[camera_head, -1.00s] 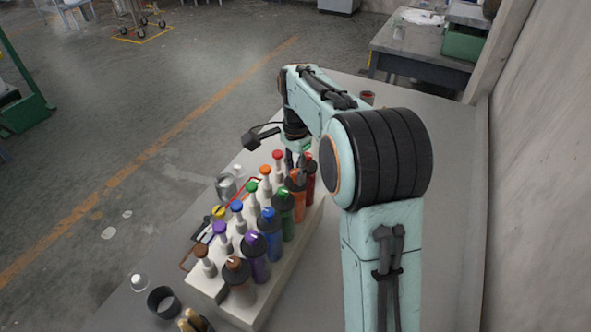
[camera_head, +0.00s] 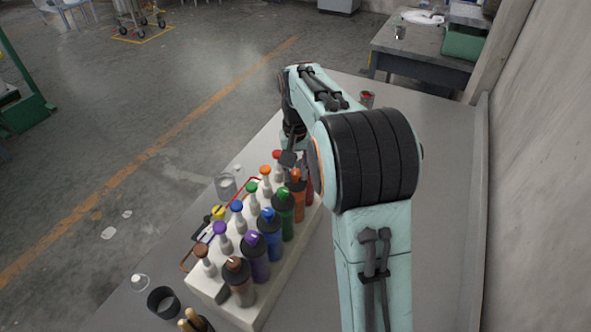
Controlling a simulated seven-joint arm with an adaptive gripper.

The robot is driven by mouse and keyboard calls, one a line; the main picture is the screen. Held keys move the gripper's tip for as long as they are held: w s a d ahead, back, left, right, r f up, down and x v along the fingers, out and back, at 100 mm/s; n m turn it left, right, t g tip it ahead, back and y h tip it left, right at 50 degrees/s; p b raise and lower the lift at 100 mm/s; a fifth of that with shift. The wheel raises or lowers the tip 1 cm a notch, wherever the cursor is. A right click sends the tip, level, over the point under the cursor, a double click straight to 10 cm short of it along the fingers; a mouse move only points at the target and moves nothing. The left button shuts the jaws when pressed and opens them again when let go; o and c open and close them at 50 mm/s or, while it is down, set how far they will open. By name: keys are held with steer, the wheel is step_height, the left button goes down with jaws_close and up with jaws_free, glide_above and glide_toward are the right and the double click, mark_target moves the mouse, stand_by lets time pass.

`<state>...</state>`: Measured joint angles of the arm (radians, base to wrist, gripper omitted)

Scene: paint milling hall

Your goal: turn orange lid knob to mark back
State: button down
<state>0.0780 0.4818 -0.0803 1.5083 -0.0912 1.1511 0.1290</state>
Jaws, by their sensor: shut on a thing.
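The orange bottle (camera_head: 298,208) stands upright in the right row of the pale rack, between the green bottle and the red one. My gripper (camera_head: 296,171) points down at its top and is shut on the orange lid knob (camera_head: 296,180). The wrist and a dark part mounted on it cover most of the fingers. The knob shows only in part, and I cannot make out its mark or which way it faces.
The rack (camera_head: 263,312) holds two rows of bottles; the green-capped bottle (camera_head: 285,213) stands close in front. A clear jar (camera_head: 226,186), a black cup (camera_head: 163,302) and a red-topped can (camera_head: 367,99) stand on the bench. Bench space right of my arm is clear.

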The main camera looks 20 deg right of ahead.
mark_target(296, 172)
steer(key=n, duration=0.7)
steer(key=shift+f, duration=0.1)
steer(key=n, duration=0.6)
steer(key=shift+n, duration=0.4)
steer(key=c, duration=0.9)
jaws_free()
steer(key=shift+c, duration=0.2)
steer(key=shift+r, duration=0.2)
step_height(296, 172, up, 12)
steer(key=shift+f, duration=0.15)
